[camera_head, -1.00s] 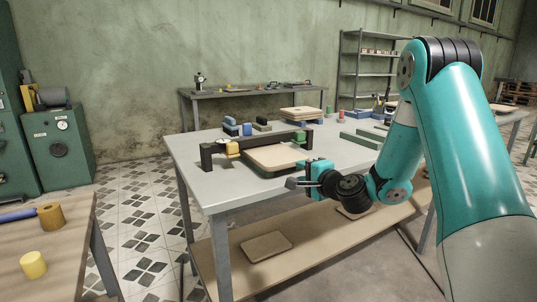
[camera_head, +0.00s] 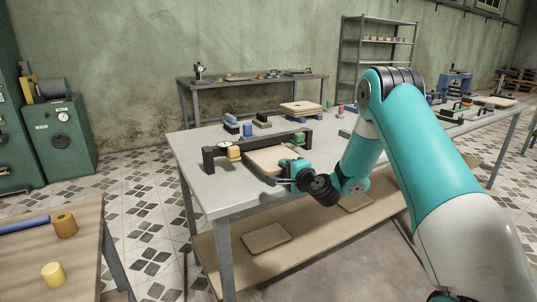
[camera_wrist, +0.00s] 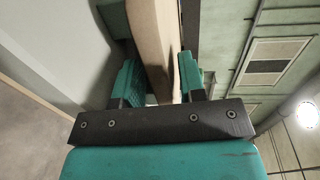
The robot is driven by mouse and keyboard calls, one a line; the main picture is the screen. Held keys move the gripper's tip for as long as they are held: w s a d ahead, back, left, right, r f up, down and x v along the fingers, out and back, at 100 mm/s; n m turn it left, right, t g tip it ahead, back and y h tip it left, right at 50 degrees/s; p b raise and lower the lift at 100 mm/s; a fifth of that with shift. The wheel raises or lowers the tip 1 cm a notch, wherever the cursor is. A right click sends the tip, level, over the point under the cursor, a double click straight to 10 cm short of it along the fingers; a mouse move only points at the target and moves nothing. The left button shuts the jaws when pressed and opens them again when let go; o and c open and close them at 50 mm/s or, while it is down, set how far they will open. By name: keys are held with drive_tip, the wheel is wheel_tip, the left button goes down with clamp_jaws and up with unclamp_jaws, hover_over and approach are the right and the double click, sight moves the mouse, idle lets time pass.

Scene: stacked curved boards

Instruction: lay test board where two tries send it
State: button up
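A pale wood board (camera_head: 268,159) lies on the workbench, partly beneath a dark bridge-like frame (camera_head: 256,139). My gripper (camera_head: 284,171) is at the board's near right edge. In the wrist view, the board's edge (camera_wrist: 153,42) runs between the two teal fingers of my gripper (camera_wrist: 160,80). The fingers stand on either side of it; a thin gap seems to show by the right finger, and I cannot tell whether they press on it. More pale boards (camera_head: 301,107) lie stacked toward the back of the bench. I cannot tell which board is the test board.
A yellow block (camera_head: 234,153) sits at the frame's left end. Small blue and dark blocks (camera_head: 231,119) stand behind it. The grey workbench (camera_head: 198,182) has bare room at its front left. A lower shelf (camera_head: 215,253) holds flat boards. A side table (camera_head: 85,237) stands at left.

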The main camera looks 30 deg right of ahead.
clamp_jaws()
drive_tip(key=shift+r+p, duration=0.5)
drive_tip(key=shift+r, duration=0.05)
idle(0.5)
